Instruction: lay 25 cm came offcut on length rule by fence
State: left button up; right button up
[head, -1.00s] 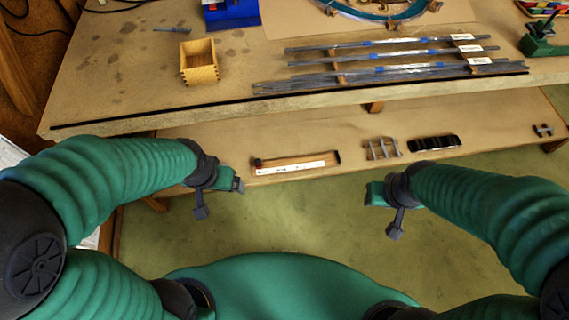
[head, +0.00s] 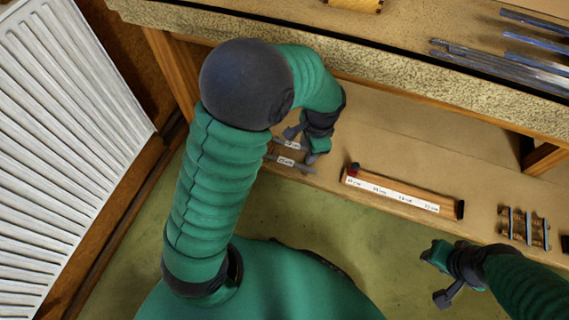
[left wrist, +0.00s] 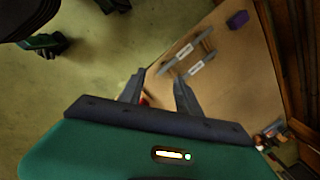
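Two short grey came offcuts with white labels lie on the lower shelf, a far one (head: 291,144) and a near one (head: 308,168). They also show in the left wrist view, one (left wrist: 173,64) beside the other (left wrist: 187,76); I cannot surely read the labels. My left gripper (head: 304,143) is over them, partly hiding them. In the left wrist view its fingers (left wrist: 159,92) are apart with nothing between them. The length rule (head: 403,193) lies to the right, with a dark and red end piece (head: 353,169) at its left. My right gripper (head: 441,273) is open and empty.
A small rack (head: 524,227) stands on the shelf right of the rule. The bench top edge (head: 400,66) overhangs the shelf's back, with long cames (head: 500,66) on top. A white radiator (head: 60,140) is at left. A purple block (left wrist: 237,19) lies beyond the offcuts.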

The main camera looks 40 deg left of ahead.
pick_arm(q)
jog(key=w+a+f+m+g+y+b, duration=0.2)
jog(key=w+a+f+m+y+b, duration=0.15)
jog(key=w+f+m, duration=0.6)
jog(key=a+f+b, duration=0.1)
jog(key=f, duration=0.3)
jog(key=s+a+f+n+b, duration=0.1)
jog(key=a+f+b, duration=0.1)
jog(key=f, duration=0.1)
jog(key=s+a+f+n+b, duration=0.1)
jog(key=f+b, duration=0.1)
jog(key=f, duration=0.2)
jog(key=shift+s+a+f+h, duration=0.2)
jog(key=shift+a+f+h, duration=0.05)
jog(key=shift+f+h, duration=0.1)
jog(key=shift+t, duration=0.3)
jog(key=b+x, duration=0.5)
jog(key=shift+s+a+r, duration=0.15)
jog(key=shift+s, duration=0.15)
jog(key=shift+a, duration=0.1)
jog(key=shift+r, duration=0.1)
grip_shut()
pick_arm(e)
jog(key=s+a+x, duration=0.1)
jog(key=s+x, duration=0.2)
jog(key=x, duration=1.1)
jog(key=shift+x, duration=0.75)
